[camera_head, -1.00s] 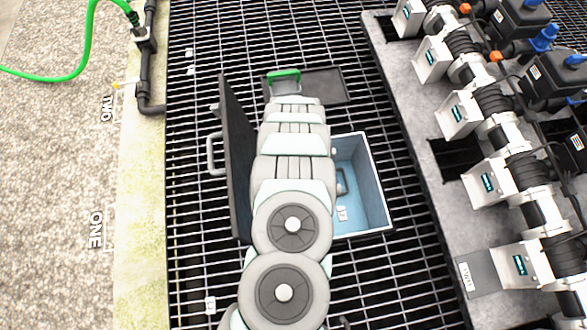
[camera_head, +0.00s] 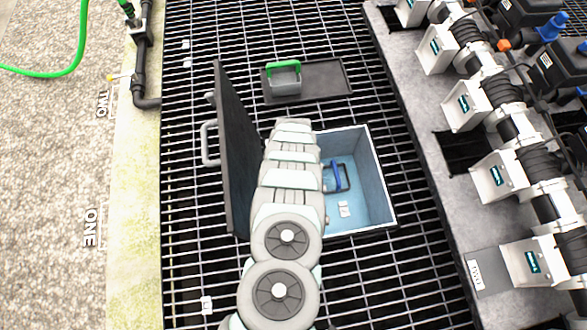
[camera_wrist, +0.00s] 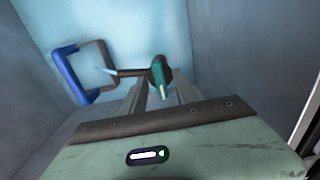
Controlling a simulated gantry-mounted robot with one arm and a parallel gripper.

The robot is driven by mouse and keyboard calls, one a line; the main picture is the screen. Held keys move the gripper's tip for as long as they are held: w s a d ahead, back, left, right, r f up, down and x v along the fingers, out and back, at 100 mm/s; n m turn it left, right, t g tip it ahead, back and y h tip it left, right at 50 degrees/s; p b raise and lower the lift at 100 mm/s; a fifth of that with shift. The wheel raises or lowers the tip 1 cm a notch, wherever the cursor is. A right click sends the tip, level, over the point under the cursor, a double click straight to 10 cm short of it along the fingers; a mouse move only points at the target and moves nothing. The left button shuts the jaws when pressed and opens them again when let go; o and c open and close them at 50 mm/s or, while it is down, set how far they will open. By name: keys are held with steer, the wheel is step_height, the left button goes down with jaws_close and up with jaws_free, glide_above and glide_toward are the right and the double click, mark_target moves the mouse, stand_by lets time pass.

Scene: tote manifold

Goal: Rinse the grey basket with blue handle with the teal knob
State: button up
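The grey basket with blue handle (camera_head: 338,177) is inside the light-blue tote, partly hidden by my arm. In the wrist view its blue handle (camera_wrist: 68,76) is at the upper left, apart from my fingers. The teal knob (camera_wrist: 161,78) sits on a dark fitting inside the tote, in the wrist view. A thin pale piece points left from that fitting. My gripper (camera_wrist: 160,88) is inside the tote, its two fingers apart on either side of the knob in the picture. I cannot tell whether they touch it. My arm hides the knob and gripper in the head view.
The tote (camera_head: 376,180) has its dark lid (camera_head: 236,150) standing open on the left. A green-handled grey basket (camera_head: 284,80) sits on a black tray (camera_head: 325,78) behind. A pipe manifold (camera_head: 490,180) runs along the right. A green hose (camera_head: 75,50) lies at the upper left.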

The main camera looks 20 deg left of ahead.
steer(key=shift+c, duration=0.4)
jaws_close()
